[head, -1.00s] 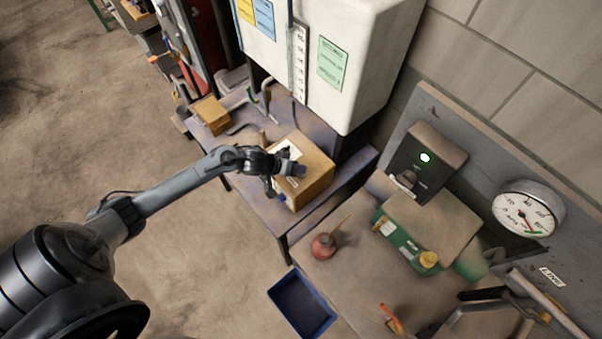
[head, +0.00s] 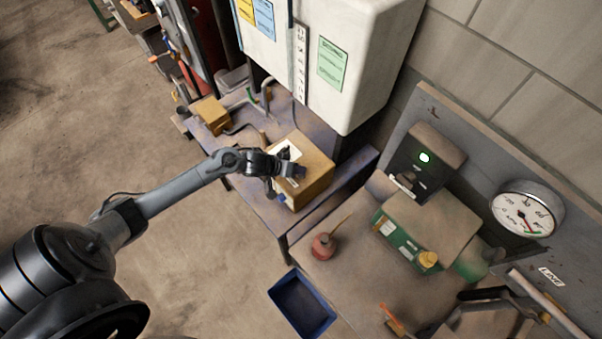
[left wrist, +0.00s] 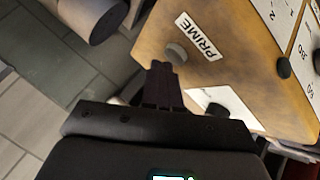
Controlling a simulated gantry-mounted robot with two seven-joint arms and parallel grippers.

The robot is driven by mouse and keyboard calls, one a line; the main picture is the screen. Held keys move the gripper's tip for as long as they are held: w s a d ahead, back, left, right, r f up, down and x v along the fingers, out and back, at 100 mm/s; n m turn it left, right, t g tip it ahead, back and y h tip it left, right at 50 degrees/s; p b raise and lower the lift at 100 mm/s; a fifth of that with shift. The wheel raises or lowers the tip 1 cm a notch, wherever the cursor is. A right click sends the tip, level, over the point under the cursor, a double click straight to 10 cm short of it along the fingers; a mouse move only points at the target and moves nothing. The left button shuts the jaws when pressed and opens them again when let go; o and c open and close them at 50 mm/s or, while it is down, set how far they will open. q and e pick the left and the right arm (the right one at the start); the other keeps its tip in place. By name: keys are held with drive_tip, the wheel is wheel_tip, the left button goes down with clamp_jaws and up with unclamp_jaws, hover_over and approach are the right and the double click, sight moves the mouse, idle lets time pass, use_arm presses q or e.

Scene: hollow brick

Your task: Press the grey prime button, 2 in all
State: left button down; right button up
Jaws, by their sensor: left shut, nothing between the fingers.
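The tan box (head: 318,182) stands on the bench at the centre of the head view. In the left wrist view, its tan face (left wrist: 235,75) carries a white PRIME label (left wrist: 198,36). The round grey prime button (left wrist: 176,52) sits beside that label. My left gripper (head: 299,171) is at the box's near side. Its dark fingers (left wrist: 161,70) are shut and empty, with their tips just below and left of the button in the wrist view. I cannot tell whether they touch it. My right gripper is not in view.
Dark knobs (left wrist: 284,68) sit on the same box. A white cabinet (head: 375,60) hangs behind the bench. To the right are a red oil can (head: 323,246), a green-and-tan box (head: 400,240), a gauge (head: 527,209) and a blue bin (head: 301,305).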

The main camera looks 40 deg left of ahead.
use_arm(q)
drive_tip(key=shift+f, duration=0.45)
idle(0.3)
drive_tip(key=shift+r, duration=0.1)
idle(0.3)
drive_tip(key=shift+r+p, duration=0.8)
drive_tip(key=shift+p, duration=0.3)
drive_tip(key=shift+r, duration=0.1)
drive_tip(key=shift+r+p, duration=0.5)
drive_tip(key=shift+p, duration=0.2)
wheel_tip(320, 180, up, 4)
drive_tip(key=p, duration=0.4)
drive_tip(key=shift+f, duration=0.1)
drive_tip(key=shift+s+f, duration=0.15)
